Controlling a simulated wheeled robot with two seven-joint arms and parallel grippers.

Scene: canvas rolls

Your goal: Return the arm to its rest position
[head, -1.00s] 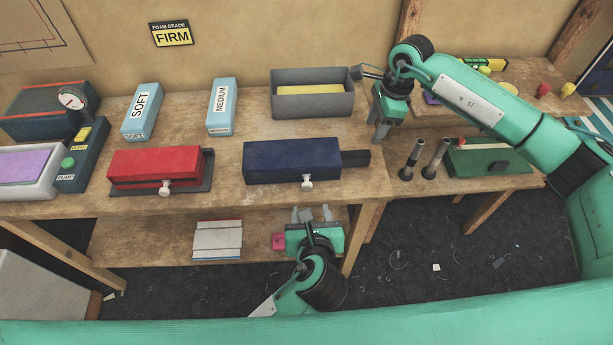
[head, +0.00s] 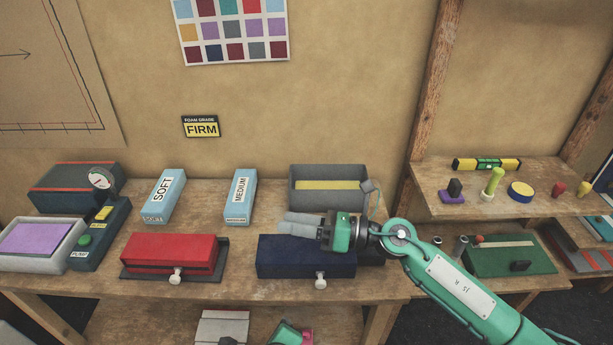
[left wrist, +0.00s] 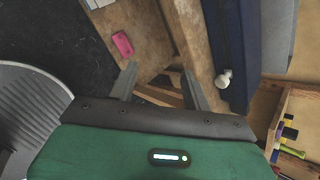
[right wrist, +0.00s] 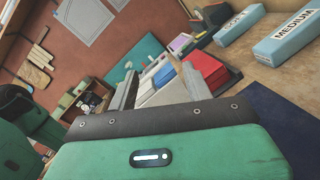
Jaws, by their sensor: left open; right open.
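My right gripper (head: 302,225) is in front of the bench's back half in the head view, fingers pointing left and empty. It overlaps the grey bin and the dark blue box (head: 305,265) in the picture; I cannot tell its height above them. In the right wrist view its two fingers (right wrist: 160,88) are apart with nothing between them. My left gripper (head: 290,335) shows only in part at the bottom edge of the head view. In the left wrist view its fingers (left wrist: 160,84) are apart and empty, near the bench's lower shelf.
On the bench are a red box (head: 172,254), a soft block (head: 164,196), a medium block (head: 240,197) and a grey bin (head: 328,172) with yellow foam. A pink block (left wrist: 122,44) lies on the lower shelf. A side shelf (head: 540,206) holds small items at right.

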